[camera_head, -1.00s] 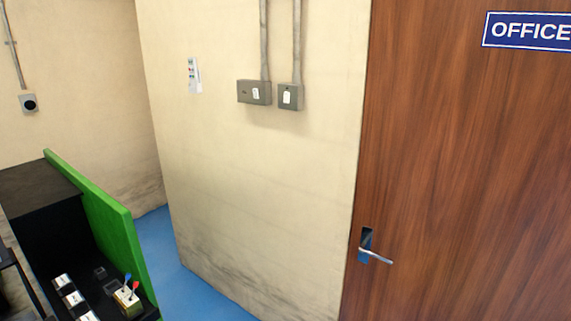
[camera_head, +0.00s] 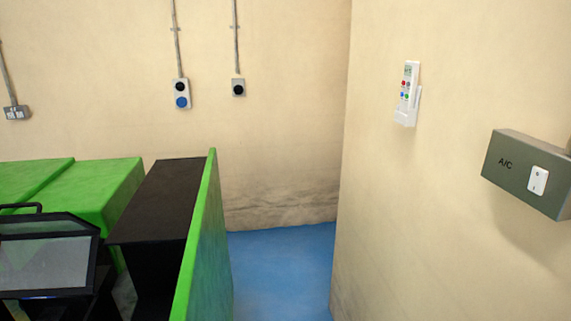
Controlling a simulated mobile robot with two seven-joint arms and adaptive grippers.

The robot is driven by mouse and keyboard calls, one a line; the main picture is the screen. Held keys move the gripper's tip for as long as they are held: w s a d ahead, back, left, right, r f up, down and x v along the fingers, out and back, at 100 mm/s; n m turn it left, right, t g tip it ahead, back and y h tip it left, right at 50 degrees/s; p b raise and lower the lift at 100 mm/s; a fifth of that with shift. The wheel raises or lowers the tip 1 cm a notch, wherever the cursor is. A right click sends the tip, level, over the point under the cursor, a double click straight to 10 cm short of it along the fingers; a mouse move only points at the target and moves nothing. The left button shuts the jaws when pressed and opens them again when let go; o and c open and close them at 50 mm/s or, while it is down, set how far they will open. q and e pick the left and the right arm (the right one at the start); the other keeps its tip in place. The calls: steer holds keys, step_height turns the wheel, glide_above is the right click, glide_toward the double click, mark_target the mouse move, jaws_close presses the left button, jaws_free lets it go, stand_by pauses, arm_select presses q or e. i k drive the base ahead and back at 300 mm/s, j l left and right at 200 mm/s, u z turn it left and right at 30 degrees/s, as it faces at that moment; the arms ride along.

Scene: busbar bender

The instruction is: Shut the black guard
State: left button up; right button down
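A black-framed panel (camera_head: 45,262) with a grey, see-through window stands tilted at the lower left. It appears to be the black guard, but I cannot tell for certain. A dark handle or bar (camera_head: 22,208) shows at its top edge. Its lower part is cut off by the picture edge, so I cannot tell whether it is open or shut. Behind it is a bright green machine body (camera_head: 105,195). Neither of my grippers is in view.
A black cabinet (camera_head: 160,200) and a tall green side panel (camera_head: 203,245) stand right of the framed panel. Blue floor (camera_head: 280,265) is clear beyond them. A wall corner juts out at right, carrying a remote (camera_head: 406,95) and an A/C switch box (camera_head: 527,172).

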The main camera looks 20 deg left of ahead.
mark_target(7, 234)
steer(key=i+u, duration=0.25)
steer(key=u, duration=0.25)
steer(key=i+l+u, duration=0.1)
steer(key=i+u, duration=0.15)
steer(key=u, duration=0.25)
steer(key=i+l+u, duration=0.2)
steer(key=u, duration=0.3)
steer(key=i+l+u, duration=0.25)
steer(key=u, duration=0.25)
